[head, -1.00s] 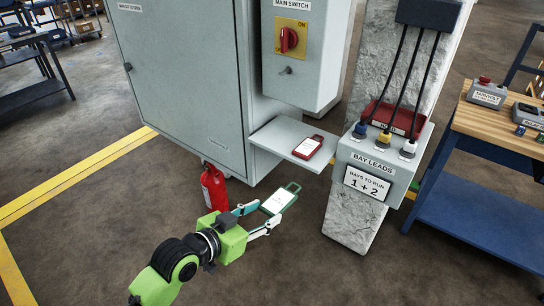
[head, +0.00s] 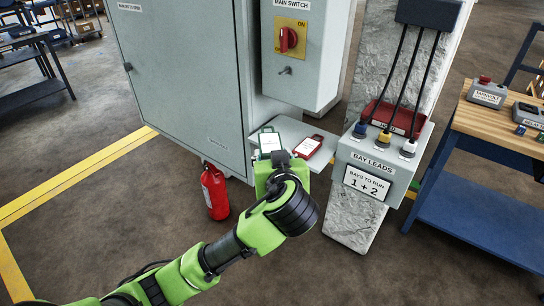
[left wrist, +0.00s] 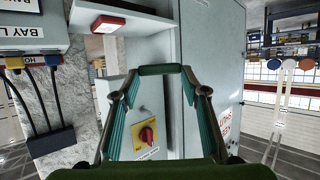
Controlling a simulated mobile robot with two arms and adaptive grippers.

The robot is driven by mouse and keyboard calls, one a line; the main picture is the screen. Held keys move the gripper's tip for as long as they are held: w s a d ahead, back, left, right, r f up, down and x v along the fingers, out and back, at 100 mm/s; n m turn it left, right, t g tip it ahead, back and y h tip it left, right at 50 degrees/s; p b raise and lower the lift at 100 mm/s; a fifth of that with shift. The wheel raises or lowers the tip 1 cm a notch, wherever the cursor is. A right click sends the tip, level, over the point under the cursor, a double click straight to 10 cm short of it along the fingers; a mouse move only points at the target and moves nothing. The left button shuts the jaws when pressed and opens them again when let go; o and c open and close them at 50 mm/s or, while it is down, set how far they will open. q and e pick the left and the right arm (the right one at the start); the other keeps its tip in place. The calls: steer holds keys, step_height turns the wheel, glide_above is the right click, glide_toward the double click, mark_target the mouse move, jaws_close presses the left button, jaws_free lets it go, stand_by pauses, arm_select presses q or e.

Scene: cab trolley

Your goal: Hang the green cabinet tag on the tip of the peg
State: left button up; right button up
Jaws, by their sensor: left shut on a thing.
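The green cabinet tag (head: 269,141), with a white label, is held upright near the left part of the small grey shelf in the head view. My left gripper (head: 272,159) is shut on it, with its fingers mostly hidden behind my wrist. In the left wrist view a dark green bar of the tag (left wrist: 160,70) spans between the fingertips. The peg (head: 285,70) sticks out below the red main switch in the head view; the tag is below and apart from it. My right gripper is not in view.
A red tag (head: 308,147) lies on the grey shelf (head: 290,128). The red switch (head: 288,39) sits above the peg. The bay leads box (head: 378,165) on the pillar is to the right. A fire extinguisher (head: 215,190) stands on the floor.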

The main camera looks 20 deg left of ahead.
mark_target(274, 144)
arm_select(q)
steer(key=shift+r, duration=0.65)
steer(key=shift+w, duration=0.1)
steer(key=shift+w+a+f, duration=0.1)
steer(key=shift+w+f, duration=0.05)
steer(key=shift+w, duration=0.2)
steer(key=x, duration=0.2)
steer(key=p+x, duration=0.1)
steer(key=x, duration=0.2)
steer(key=p+x, duration=0.1)
steer(key=x, duration=0.2)
steer(key=shift+w+d+f, duration=0.1)
steer(key=shift+w+d, duration=0.05)
steer(key=shift+d, duration=0.1)
steer(key=w+a+f+p, duration=0.1)
steer(key=w+f+p, duration=0.1)
steer(key=w+f, duration=0.3)
step_height(274, 144, down, 4)
steer(key=shift+w+a+f, duration=0.15)
steer(key=shift+w+a, duration=0.05)
steer(key=shift+w, duration=0.05)
steer(key=o, duration=1.2)
